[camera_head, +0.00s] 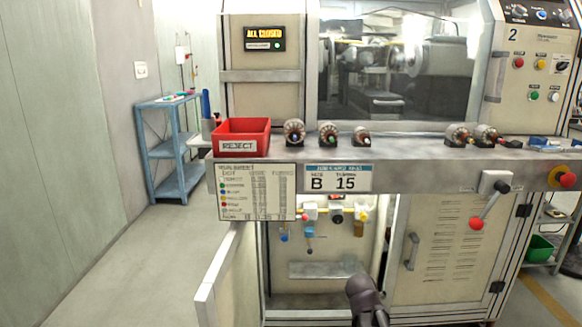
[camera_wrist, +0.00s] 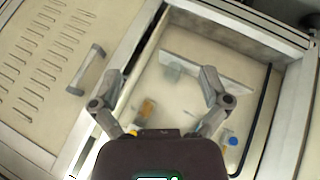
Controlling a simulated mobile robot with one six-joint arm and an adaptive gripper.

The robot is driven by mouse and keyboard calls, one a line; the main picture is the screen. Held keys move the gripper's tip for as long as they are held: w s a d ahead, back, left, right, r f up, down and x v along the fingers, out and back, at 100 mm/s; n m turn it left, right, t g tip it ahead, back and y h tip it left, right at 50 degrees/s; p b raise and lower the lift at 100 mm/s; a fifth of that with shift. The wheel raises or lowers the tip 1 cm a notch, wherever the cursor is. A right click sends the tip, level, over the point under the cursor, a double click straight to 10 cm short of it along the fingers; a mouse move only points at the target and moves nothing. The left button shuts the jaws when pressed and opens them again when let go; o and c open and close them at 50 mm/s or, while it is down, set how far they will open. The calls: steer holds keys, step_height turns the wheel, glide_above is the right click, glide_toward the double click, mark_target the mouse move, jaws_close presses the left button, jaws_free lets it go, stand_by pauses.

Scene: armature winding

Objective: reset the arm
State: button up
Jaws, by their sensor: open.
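My gripper shows in the wrist view (camera_wrist: 162,88) with its two fingers spread wide and nothing between them. It hangs in front of the machine's open lower cabinet. In the head view only a dark part of my arm (camera_head: 367,300) shows at the bottom edge, and the fingertips cannot be made out there. Several armatures stand or lie along the machine's ledge, including one at the left (camera_head: 294,132), one beside it (camera_head: 328,134), a smaller one (camera_head: 361,136) and two lying close together at the right (camera_head: 457,135).
A red REJECT bin (camera_head: 241,146) stands at the ledge's left end. The cabinet's left door (camera_head: 225,275) stands open, sticking outward. A red-knobbed lever (camera_head: 477,222) juts from the front. A blue shelf (camera_head: 165,150) is at the left. The floor at left is clear.

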steer(key=s+a+f+m+g+y+p, duration=0.1)
steer(key=s+a+g+y, duration=0.15)
steer(key=s, duration=0.45)
steer(key=s+a+m+g+y+p, duration=0.1)
steer(key=s+a+g+y+p, duration=0.1)
steer(key=s+a+g, duration=0.35)
step_height(320, 180, up, 37)
steer(key=s+d+t+p, duration=0.1)
steer(key=p, duration=3.5)
steer(key=shift+s+d+t+p, duration=0.15)
steer(key=shift+s+t+p, duration=0.05)
steer(key=shift+t+p, duration=0.2)
steer(key=shift+f, duration=0.15)
